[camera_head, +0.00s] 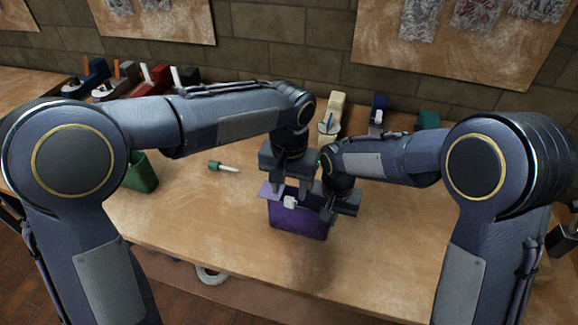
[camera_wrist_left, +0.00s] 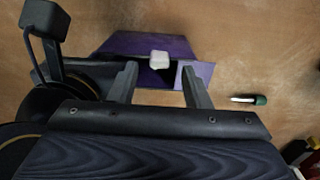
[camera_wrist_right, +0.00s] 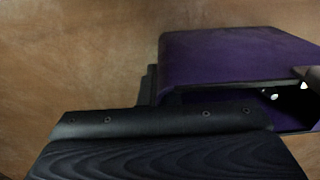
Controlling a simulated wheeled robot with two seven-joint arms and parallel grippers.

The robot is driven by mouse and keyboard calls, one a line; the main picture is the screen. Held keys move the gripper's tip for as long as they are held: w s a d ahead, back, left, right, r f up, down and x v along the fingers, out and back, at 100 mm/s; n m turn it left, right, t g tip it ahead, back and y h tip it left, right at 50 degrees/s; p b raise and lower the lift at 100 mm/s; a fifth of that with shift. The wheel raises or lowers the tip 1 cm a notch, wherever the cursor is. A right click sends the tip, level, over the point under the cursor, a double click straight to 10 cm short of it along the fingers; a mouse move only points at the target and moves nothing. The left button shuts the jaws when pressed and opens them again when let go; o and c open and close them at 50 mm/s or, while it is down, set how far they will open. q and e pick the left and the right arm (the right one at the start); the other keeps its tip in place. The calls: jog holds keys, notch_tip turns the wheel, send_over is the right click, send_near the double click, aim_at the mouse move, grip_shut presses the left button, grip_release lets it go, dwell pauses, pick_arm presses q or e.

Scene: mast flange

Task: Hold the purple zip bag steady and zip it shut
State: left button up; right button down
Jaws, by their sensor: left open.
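The purple zip bag (camera_head: 297,220) stands on the wooden table; its mouth is open, with a dark inside visible in the left wrist view (camera_wrist_left: 190,48) and the right wrist view (camera_wrist_right: 225,55). A white slider (camera_head: 291,202) sits at the mouth; it also shows in the left wrist view (camera_wrist_left: 160,57). My left gripper (camera_head: 289,191) is open above the mouth, its fingers on either side of the slider with gaps. My right gripper (camera_head: 328,207) is at the bag's right end and appears shut on its edge; one finger shows, the other is hidden by the bag.
A green-handled tool (camera_head: 224,167) lies left of the bag. Several bench items line the back, including a cream one (camera_head: 334,106) and a blue one (camera_head: 377,110). A tape roll (camera_head: 211,275) is below the front edge.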

pick_arm(q)
notch_tip(320, 180, up, 8)
dwell(0.4)
jog(key=shift+w+a+f+n, duration=0.1)
jog(key=shift+a+n, duration=0.15)
jog(key=shift+n, duration=0.05)
jog(key=c, duration=0.4)
jog(key=a+f+n+g+h, duration=0.1)
jog(key=a+n, duration=0.1)
jog(key=w+a+n+h, duration=0.1)
jog(key=a+n, duration=0.1)
jog(key=a+f+n+g+h, duration=0.1)
jog(key=a+n, duration=0.1)
jog(key=shift+w+f+n+g, duration=0.15)
jog(key=shift+f+n+g, duration=0.15)
jog(key=shift+f, duration=0.05)
grip_shut()
jog(key=w+a+f+n+h, duration=0.1)
jog(key=w+a+n+h, duration=0.1)
jog(key=a+n+h, duration=0.7)
jog(key=n+y, duration=0.2)
jog(key=y, duration=0.1)
send_near(284, 203)
jog(key=shift+w+f+x, duration=0.1)
jog(key=shift+w+x, duration=0.05)
jog(key=shift+x, duration=1.4)
jog(key=shift+w+f+x, duration=0.1)
jog(key=shift+w+x, duration=0.05)
jog(key=shift+x, duration=1.4)
